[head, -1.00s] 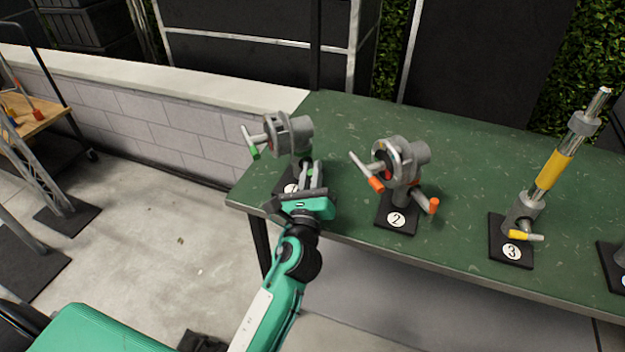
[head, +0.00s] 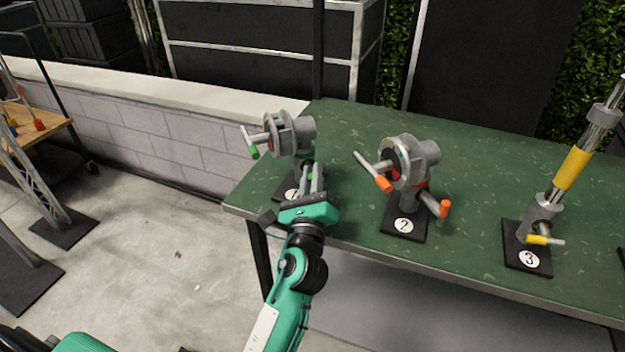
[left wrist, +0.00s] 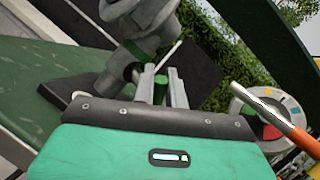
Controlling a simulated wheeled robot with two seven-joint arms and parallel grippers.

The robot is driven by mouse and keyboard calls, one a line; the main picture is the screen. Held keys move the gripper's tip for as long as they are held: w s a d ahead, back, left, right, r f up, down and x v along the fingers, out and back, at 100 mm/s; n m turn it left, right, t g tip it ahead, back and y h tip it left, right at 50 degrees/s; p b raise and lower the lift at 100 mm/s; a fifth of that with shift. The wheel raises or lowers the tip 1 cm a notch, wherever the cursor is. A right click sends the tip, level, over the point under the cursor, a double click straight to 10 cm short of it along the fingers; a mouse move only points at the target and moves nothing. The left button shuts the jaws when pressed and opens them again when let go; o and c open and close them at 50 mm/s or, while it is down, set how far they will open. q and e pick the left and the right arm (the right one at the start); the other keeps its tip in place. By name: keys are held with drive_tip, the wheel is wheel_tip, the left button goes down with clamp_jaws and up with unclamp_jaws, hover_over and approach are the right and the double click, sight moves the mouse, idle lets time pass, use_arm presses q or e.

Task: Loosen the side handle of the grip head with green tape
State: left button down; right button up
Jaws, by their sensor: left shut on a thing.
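The grip head with green tape (head: 290,132) is grey and stands on a black base at the left end of the green table. One of its handles, with a green tip (head: 253,150), points out to the left. My left gripper (head: 313,172) is at its lower right, in front of the stem. In the left wrist view its fingers (left wrist: 166,88) are shut on the green-taped side handle (left wrist: 160,90), mostly hidden between them. The grip head (left wrist: 148,25) shows above the fingers there. My right gripper is in neither view.
A grip head with orange handles (head: 405,160) stands close on the right, on base 2. Its orange handle (left wrist: 290,128) also shows in the left wrist view. Farther right, a pole with yellow tape (head: 572,168) stands on base 3. The green table's (head: 480,235) front edge runs below.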

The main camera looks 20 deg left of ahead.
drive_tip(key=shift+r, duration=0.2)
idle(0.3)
use_arm(q)
drive_tip(key=c, duration=1.8)
unclamp_jaws()
